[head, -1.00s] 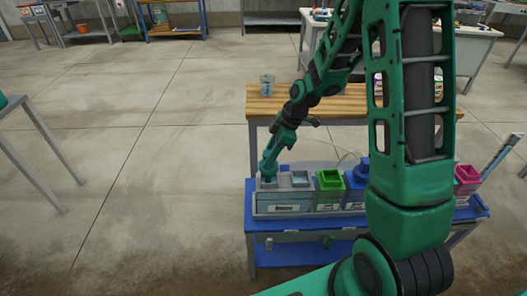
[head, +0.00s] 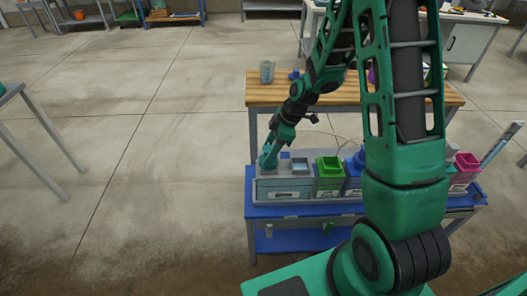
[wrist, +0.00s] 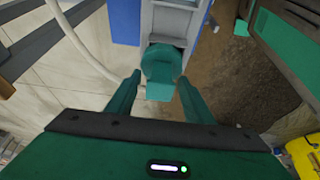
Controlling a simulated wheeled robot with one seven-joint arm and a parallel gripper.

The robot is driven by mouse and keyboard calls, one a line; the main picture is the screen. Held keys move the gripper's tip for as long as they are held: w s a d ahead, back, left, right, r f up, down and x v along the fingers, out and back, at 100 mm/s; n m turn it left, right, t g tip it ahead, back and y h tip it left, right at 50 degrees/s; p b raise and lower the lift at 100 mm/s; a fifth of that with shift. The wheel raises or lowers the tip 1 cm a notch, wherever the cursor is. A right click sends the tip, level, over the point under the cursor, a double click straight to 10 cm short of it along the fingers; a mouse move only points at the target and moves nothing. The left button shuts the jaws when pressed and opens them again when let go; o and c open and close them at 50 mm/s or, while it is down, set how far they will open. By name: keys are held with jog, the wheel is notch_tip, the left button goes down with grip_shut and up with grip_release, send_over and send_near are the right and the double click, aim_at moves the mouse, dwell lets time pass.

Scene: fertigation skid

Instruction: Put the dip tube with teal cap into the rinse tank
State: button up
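The teal cap (wrist: 162,66) of the dip tube shows in the wrist view, just ahead of my fingertips, with a flat teal tab on its near side. My gripper (wrist: 160,78) has its two fingers apart, one on each side of the cap, with narrow gaps beside the tab. The tube below the cap is hidden. In the head view my gripper (head: 267,164) is at the left end of the grey rinse tank (head: 283,190), low over its top. The cap cannot be told from my green fingers there.
A green container (head: 328,168), a blue one (head: 354,178) and a pink-topped one (head: 466,165) stand right of the tank on the blue bench (head: 300,212). A wooden table (head: 262,90) with a clear beaker (head: 267,72) is behind. The floor on the left is open.

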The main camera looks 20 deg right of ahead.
jog(key=shift+r, duration=0.1)
jog(key=v, duration=1)
jog(key=shift+r, duration=0.25)
jog(key=shift+d, duration=0.15)
dwell(0.5)
jog(key=s+d+r+m+h, duration=0.1)
jog(key=s+d+r+m, duration=0.2)
jog(key=s+m, duration=0.4)
jog(key=s+d+r+m+g+h, duration=0.1)
jog(key=s+d+r+m, duration=0.3)
jog(key=s, duration=0.9)
jog(key=s+d+r+m+h, duration=0.2)
jog(key=s+d+r+m, duration=0.2)
jog(key=s+m, duration=0.5)
jog(key=shift+s+d+m+g, duration=0.3)
jog(key=shift+s+d+m, duration=0.15)
jog(key=shift+s, duration=0.35)
